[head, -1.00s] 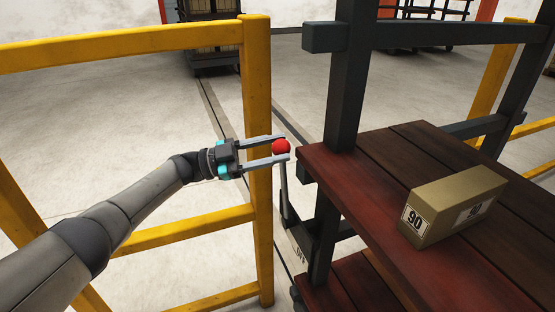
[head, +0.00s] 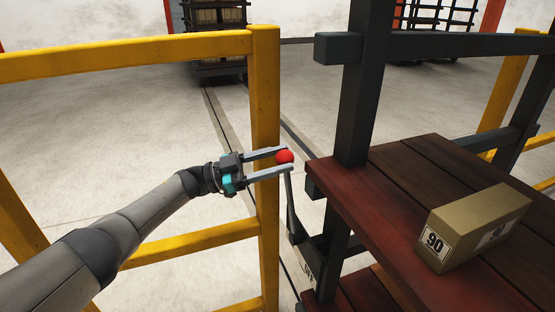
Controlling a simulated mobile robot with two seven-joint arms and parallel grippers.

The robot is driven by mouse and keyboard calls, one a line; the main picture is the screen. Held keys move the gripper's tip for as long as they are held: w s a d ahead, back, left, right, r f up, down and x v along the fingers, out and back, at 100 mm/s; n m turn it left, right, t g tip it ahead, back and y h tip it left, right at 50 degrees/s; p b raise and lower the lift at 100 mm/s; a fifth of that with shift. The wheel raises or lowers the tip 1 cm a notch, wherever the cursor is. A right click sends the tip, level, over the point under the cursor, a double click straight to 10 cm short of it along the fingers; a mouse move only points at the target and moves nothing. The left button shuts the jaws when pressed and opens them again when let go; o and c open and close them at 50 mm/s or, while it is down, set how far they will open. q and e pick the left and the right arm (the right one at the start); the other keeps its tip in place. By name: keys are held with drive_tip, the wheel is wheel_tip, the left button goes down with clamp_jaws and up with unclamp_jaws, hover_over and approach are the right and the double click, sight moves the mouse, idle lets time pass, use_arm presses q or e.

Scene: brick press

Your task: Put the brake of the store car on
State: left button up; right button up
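The brake lever (head: 290,205) is a thin grey bar with a red ball knob (head: 285,157) on top. It stands nearly upright beside the left end of the store car (head: 350,195), leaning slightly left. The exact contact is hard to see. Lettering that looks like "OFF" (head: 309,274) shows near the lever's foot, partly cut by the car frame. My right gripper is not in view.
A cardboard box (head: 475,228) marked 90 lies on the car's red-brown deck. Dark posts rise from the car. A yellow railing (head: 265,110) stands close behind and beside my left gripper. A loaded rack (head: 215,40) stands far back. Open floor lies between.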

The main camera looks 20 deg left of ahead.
use_arm(q)
drive_tip(key=o, duration=0.4)
drive_tip(key=shift+o, duration=0.2)
drive_tip(key=shift+a, duration=0.1)
drive_tip(key=b+v, duration=0.2)
drive_tip(key=v, duration=1.3)
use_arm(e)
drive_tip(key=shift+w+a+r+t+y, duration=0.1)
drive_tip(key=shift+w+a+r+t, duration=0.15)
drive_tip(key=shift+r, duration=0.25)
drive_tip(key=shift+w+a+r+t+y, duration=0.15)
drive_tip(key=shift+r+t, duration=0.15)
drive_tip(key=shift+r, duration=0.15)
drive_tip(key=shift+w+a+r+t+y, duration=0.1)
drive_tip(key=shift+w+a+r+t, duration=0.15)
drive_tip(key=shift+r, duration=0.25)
use_arm(q)
drive_tip(key=shift+a+f, duration=0.1)
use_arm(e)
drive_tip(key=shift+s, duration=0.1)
